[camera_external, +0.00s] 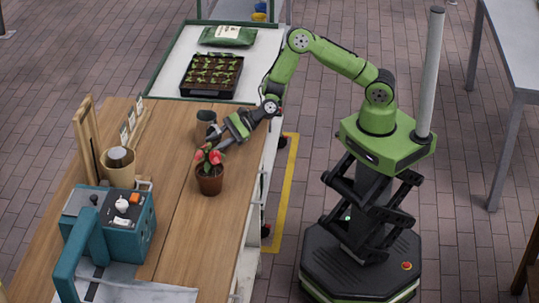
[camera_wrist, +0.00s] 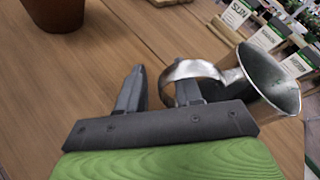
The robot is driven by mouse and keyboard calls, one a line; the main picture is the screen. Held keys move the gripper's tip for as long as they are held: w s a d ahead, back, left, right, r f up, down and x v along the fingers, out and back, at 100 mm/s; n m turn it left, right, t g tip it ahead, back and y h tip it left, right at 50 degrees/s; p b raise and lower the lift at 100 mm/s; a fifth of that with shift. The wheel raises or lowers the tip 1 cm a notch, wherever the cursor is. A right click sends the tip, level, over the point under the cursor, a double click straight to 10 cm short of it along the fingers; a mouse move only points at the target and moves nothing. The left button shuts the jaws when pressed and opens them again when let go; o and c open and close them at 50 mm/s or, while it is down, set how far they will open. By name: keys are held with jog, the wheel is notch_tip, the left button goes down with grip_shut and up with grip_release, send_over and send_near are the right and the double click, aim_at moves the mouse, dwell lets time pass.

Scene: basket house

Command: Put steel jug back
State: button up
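The steel jug (camera_wrist: 268,80) is at the right of the wrist view, its open mouth facing up and its curved handle (camera_wrist: 195,69) reaching toward my fingers. In the external view the jug (camera_external: 206,119) stands on the wooden bench top, just beyond my gripper (camera_external: 215,138). My gripper (camera_wrist: 160,76) is open, its two fingers clearly apart. The right finger appears within the handle's loop, and the handle's outer curve lies between the fingers. I cannot tell whether they touch. The jug's base is partly hidden.
A potted plant with red blooms (camera_external: 210,180) stands close to my gripper. A teal machine (camera_external: 140,222), a tan pot (camera_external: 118,174) and a wooden rack with label cards (camera_external: 126,132) are at the left. A seedling tray (camera_external: 211,74) lies behind. Bench wood between them is clear.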

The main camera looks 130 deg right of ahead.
jog(key=shift+r, duration=0.15)
jog(key=b+v, duration=0.1)
jog(key=v, duration=1)
jog(key=shift+s, duration=0.35)
jog(key=s+a+r+n+g+y, duration=0.2)
jog(key=s+a+r+n, duration=0.1)
jog(key=a+n, duration=0.55)
jog(key=s+a+r+n+g+y, duration=0.2)
jog(key=a+r+n+g, duration=0.1)
jog(key=a+n, duration=0.6)
jog(key=s+r+n+g+h, duration=0.1)
jog(key=s+r+n, duration=0.2)
jog(key=s+n, duration=0.4)
jog(key=s+a+r+n+g, duration=0.1)
jog(key=s+r+n, duration=0.3)
jog(key=s, duration=1)
jog(key=n+g, duration=0.1)
jog(key=n, duration=0.1)
jog(key=shift+s+a+n+h, duration=0.3)
jog(key=shift+n+h, duration=0.05)
jog(key=shift+h, duration=0.05)
jog(key=shift+r, duration=0.2)
